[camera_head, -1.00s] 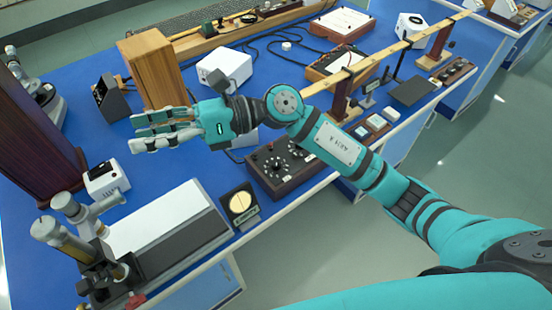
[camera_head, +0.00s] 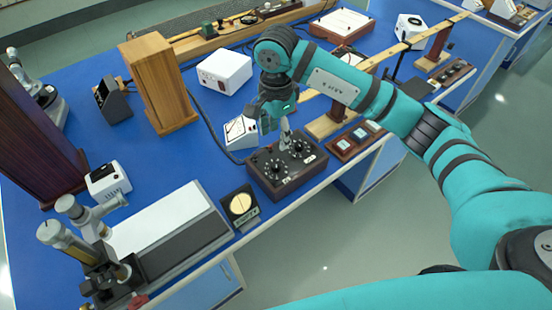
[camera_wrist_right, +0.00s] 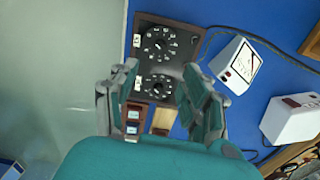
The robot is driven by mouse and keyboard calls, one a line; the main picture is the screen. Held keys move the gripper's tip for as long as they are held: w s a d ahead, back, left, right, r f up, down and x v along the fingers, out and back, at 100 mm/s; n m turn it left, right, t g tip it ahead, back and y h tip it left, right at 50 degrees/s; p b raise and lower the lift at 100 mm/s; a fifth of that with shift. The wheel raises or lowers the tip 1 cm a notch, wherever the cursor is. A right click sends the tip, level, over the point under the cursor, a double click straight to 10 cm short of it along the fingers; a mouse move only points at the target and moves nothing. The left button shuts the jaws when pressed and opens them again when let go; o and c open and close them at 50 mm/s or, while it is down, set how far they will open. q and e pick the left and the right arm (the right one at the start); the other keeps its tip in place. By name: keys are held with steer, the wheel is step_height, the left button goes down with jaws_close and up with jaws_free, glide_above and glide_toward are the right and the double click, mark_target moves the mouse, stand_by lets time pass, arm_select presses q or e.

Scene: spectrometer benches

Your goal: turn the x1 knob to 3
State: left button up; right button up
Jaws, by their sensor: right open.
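A dark box with two round black dial knobs (camera_head: 311,160) stands near the bench's front edge; it also fills the upper middle of the right wrist view (camera_wrist_right: 181,22). One knob (camera_wrist_right: 160,42) is farther from my fingers, the other (camera_wrist_right: 158,84) lies between them in the picture. Each has a small white label beside it, too small to read, so I cannot tell which is x1. My right gripper (camera_head: 285,139) points down over the box at its right-hand knob, fingers open and spread (camera_wrist_right: 160,80). Contact with the knob cannot be seen. My left gripper is out of view.
A white meter (camera_head: 240,132) stands just behind the box. A round-faced dial (camera_head: 242,204) stands to its left. Small framed pieces (camera_head: 341,147) lie to its right. A wooden block (camera_head: 158,85) and a white box (camera_head: 224,70) are farther back.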

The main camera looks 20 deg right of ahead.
mark_target(276, 165)
step_height(276, 165, down, 12)
steer(key=shift+r+p, duration=0.25)
steer(key=shift+p, duration=0.8)
steer(key=shift+c, duration=0.3)
jaws_close()
